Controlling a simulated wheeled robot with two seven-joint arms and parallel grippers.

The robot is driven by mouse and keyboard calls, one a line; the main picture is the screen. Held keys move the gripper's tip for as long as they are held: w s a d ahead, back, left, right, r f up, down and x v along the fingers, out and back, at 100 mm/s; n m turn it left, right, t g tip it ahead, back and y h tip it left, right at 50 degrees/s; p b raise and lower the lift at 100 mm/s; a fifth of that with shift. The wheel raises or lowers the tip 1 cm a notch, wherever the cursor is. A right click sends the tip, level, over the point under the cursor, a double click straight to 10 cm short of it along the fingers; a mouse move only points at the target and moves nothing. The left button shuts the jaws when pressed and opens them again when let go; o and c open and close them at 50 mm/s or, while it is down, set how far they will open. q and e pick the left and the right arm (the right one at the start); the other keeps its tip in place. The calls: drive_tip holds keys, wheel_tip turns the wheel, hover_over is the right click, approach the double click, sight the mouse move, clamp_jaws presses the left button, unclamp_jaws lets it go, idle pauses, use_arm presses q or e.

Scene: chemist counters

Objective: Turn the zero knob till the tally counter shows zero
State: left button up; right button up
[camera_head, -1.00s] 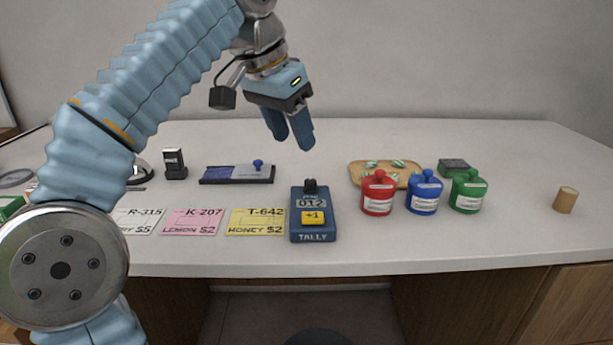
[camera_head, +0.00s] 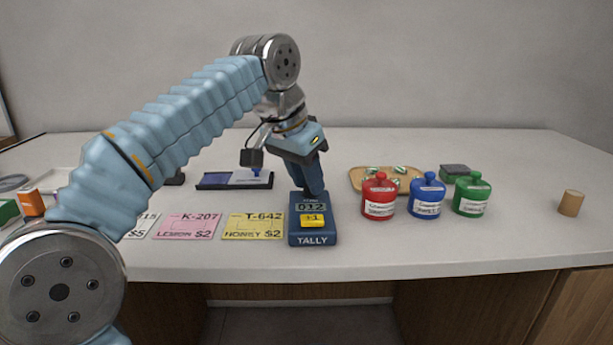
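The blue tally counter (camera_head: 313,239) stands near the front of the counter top, with a yellow +1 button (camera_head: 312,221) and a display (camera_head: 312,207) that reads 012. My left gripper (camera_head: 314,190) points down at the back end of the tally counter, its fingertips at the place of the black zero knob. The fingers hide the knob, and I cannot tell whether they touch it or how far apart they are. My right gripper is not in view.
Pink (camera_head: 187,226) and yellow (camera_head: 253,226) price cards lie left of the tally counter. Red (camera_head: 378,197), blue (camera_head: 427,196) and green (camera_head: 471,196) jars stand to its right, before a wooden tray (camera_head: 358,181). A cork (camera_head: 570,203) stands far right.

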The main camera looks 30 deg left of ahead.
use_arm(q)
clamp_jaws()
drive_tip(key=shift+r, duration=0.1)
drive_tip(key=shift+m+h+p, duration=0.3)
drive_tip(key=shift+m+p, duration=0.25)
drive_tip(key=shift+m, duration=0.15)
drive_tip(key=shift+a+r+m+h+p, duration=0.15)
drive_tip(key=shift+m+h+p, duration=0.25)
drive_tip(key=shift+m+p, duration=0.6)
drive_tip(key=m+g+h+p, duration=0.1)
drive_tip(key=m, duration=0.3)
drive_tip(key=shift+w+p, duration=0.15)
drive_tip(key=shift+p, duration=0.2)
drive_tip(key=m, duration=0.1)
drive_tip(key=m+g, duration=0.1)
drive_tip(key=m, duration=0.1)
drive_tip(key=shift+w+a+f+m+h, duration=0.2)
drive_tip(key=shift+m+h, duration=0.1)
drive_tip(key=shift+h, duration=0.1)
drive_tip(key=m+g, duration=0.1)
drive_tip(key=m, duration=0.1)
drive_tip(key=m+g, duration=0.1)
drive_tip(key=m, duration=0.2)
drive_tip(key=shift+w+m+g, duration=0.1)
drive_tip(key=shift+m+g, duration=0.2)
